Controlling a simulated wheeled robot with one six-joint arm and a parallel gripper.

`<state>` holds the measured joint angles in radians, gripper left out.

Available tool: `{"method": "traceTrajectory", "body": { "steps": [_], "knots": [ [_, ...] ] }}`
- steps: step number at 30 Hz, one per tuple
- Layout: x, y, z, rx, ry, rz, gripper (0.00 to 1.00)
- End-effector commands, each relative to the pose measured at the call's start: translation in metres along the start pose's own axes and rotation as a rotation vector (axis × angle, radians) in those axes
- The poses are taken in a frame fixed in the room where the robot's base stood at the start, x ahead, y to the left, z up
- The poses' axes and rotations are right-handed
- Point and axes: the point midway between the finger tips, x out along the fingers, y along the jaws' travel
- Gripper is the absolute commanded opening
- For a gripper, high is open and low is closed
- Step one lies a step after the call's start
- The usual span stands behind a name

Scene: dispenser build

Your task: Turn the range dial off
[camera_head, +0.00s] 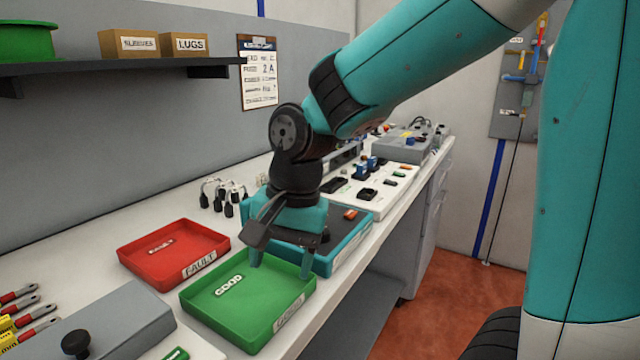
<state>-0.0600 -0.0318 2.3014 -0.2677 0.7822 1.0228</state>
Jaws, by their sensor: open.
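My gripper (280,263) points down with its two teal fingers apart. It is over the back edge of the green tray and in front of a teal-cased device (345,247) with a dark top. The gripper and wrist hide much of that device, including the left part of its face. Nothing shows between the fingers.
A green tray labelled GOOD (205,312) lies below the gripper, and a red FAULT tray (130,262) is to its left. A grey box with a black knob (75,343) is at the front left. Black-ended leads (228,208) stand behind. A white panel (385,200) lies beyond.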

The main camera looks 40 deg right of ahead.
Motion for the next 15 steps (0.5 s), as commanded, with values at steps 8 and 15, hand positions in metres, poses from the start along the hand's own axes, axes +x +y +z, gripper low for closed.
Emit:
{"method": "traceTrajectory", "body": {
  "steps": [8, 15],
  "knots": [
    [-0.114, -0.001, -0.112, 1.16, 0.132, 0.062, 0.62],
    [-0.142, 0.014, -0.158, 1.686, 0.213, 0.055, 0.62]
  ]
}}
